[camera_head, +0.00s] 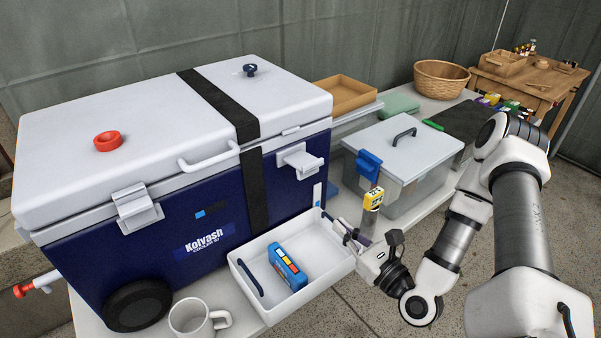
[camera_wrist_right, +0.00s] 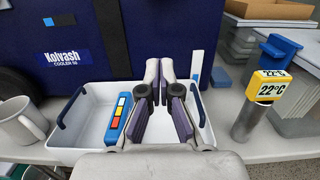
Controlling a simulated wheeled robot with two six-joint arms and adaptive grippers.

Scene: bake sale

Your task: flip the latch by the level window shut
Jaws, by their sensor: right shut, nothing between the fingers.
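A large blue cooler (camera_head: 95,262) with a white lid stands at left in the head view. The level window (camera_head: 317,195), a white upright strip with blue at its lower end, is on its front near the right corner; it also shows in the wrist view (camera_wrist_right: 197,66). The white latch (camera_head: 301,160) above the window sticks outward from the cooler. A second white latch (camera_head: 137,207) hangs at the left of the front. My right gripper (camera_head: 345,228) is shut and empty, over the white tray's right end, below and in front of the latch. My left gripper is out of view.
The white tray (camera_head: 318,284) holds a blue box (camera_head: 287,268). A mug (camera_head: 192,318) stands left of it. A yellow-topped thermometer (camera_head: 373,199) stands close to my right gripper, before a clear bin (camera_head: 415,195) with a blue clip. A black strap (camera_head: 256,190) crosses the cooler.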

